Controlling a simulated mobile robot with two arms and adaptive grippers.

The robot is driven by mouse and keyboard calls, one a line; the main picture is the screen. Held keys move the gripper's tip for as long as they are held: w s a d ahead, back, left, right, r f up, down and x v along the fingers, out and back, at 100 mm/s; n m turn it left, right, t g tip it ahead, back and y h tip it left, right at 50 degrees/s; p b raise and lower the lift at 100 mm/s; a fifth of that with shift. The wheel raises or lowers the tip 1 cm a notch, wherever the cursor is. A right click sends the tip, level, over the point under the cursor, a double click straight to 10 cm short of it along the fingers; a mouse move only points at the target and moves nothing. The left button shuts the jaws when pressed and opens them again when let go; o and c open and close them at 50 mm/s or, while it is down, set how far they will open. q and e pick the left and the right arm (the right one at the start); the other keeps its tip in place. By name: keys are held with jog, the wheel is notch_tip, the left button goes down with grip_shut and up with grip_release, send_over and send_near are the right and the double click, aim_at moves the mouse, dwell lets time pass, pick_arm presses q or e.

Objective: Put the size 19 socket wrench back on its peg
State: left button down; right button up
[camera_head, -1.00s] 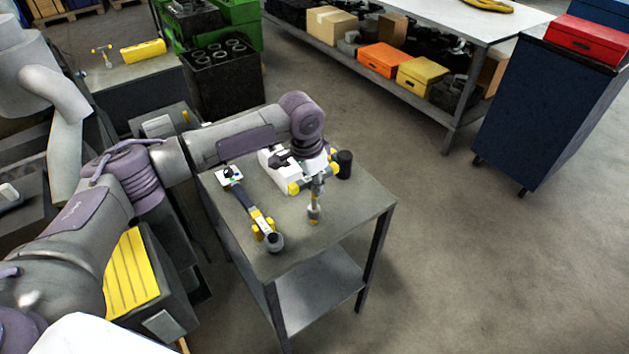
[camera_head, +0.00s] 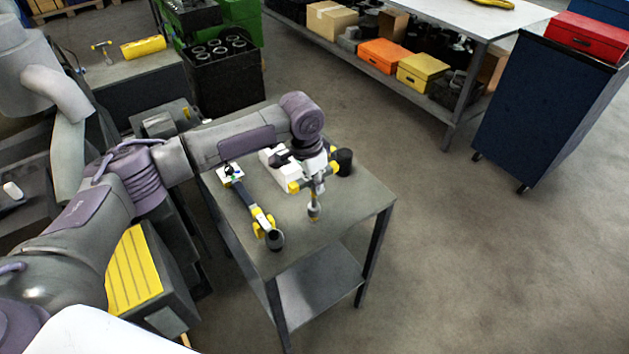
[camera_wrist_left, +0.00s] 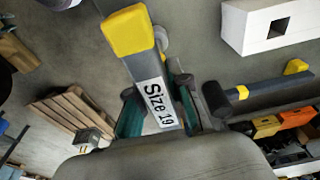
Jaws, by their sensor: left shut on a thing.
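My left gripper (camera_head: 315,182) is over the small grey table (camera_head: 335,222), shut on a dark wrench with yellow parts. In the left wrist view, the held wrench has a white label reading "Size 19" (camera_wrist_left: 158,103) and a yellow end (camera_wrist_left: 130,31). It sits between the teal finger pads of the left gripper (camera_wrist_left: 160,115). In the head view, a narrow upright piece with a yellow band (camera_head: 314,212) shows below the gripper. I cannot tell whether it belongs to the wrench or stands on the table. No peg can be made out clearly. My right gripper is not in view.
Another dark wrench with yellow parts (camera_head: 257,212) lies on the table's left side. The table's front right is clear. A blue cabinet (camera_head: 540,110) stands at right, apart.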

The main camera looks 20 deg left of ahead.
pick_arm(q)
jog(key=shift+f, duration=0.1)
jog(key=shift+f, duration=1.05)
jog(key=shift+c, duration=2.2)
grip_release()
jog(key=shift+r, duration=0.1)
notch_tip(320, 180, up, 9)
jog(key=p, duration=1)
jog(key=shift+s, duration=0.1)
